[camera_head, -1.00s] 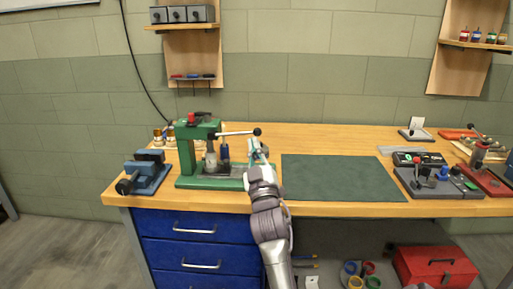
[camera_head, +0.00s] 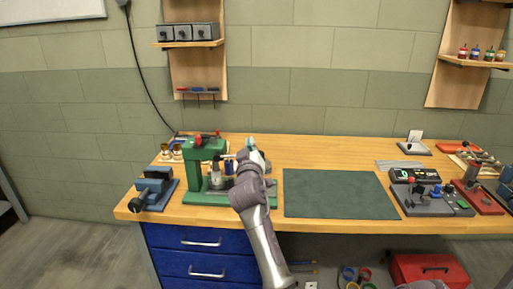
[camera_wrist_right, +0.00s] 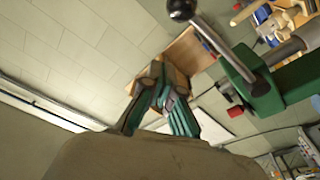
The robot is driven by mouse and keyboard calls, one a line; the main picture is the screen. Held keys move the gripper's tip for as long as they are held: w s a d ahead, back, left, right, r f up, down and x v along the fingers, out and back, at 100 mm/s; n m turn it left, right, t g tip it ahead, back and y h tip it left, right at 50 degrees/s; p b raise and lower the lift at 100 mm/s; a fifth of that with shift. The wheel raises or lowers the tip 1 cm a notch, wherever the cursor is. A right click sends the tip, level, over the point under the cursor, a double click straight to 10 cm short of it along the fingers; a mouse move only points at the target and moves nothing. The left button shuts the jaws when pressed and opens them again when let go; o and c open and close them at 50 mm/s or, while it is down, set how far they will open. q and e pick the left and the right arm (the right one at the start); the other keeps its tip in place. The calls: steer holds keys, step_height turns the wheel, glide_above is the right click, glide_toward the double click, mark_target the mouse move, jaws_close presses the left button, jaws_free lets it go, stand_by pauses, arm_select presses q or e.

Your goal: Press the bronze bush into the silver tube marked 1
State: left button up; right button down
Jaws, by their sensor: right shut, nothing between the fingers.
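The green press (camera_head: 203,153) stands at the left of the bench. A silver cylindrical part (camera_head: 216,178) stands under its ram; I cannot read a mark on it or tell whether a bush is in it. Small bronze-coloured parts (camera_head: 177,152) are behind the press, too small to identify surely. My right gripper (camera_head: 249,143) is just right of the press head, hiding part of its lever. In the right wrist view its fingers (camera_wrist_right: 159,83) are together and empty; the lever's black knob (camera_wrist_right: 181,9) is apart from them. My left gripper is not seen.
A blue vise (camera_head: 154,188) stands left of the press. A green mat (camera_head: 338,194) lies clear to the right. A grey device with a display (camera_head: 430,190) and a red fixture (camera_head: 478,192) are at the far right.

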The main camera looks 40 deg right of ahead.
steer(key=d+f, duration=0.2)
steer(key=f, duration=0.1)
steer(key=shift+w+d+p, duration=0.15)
steer(key=shift+d+p, duration=0.2)
steer(key=shift+p, duration=0.05)
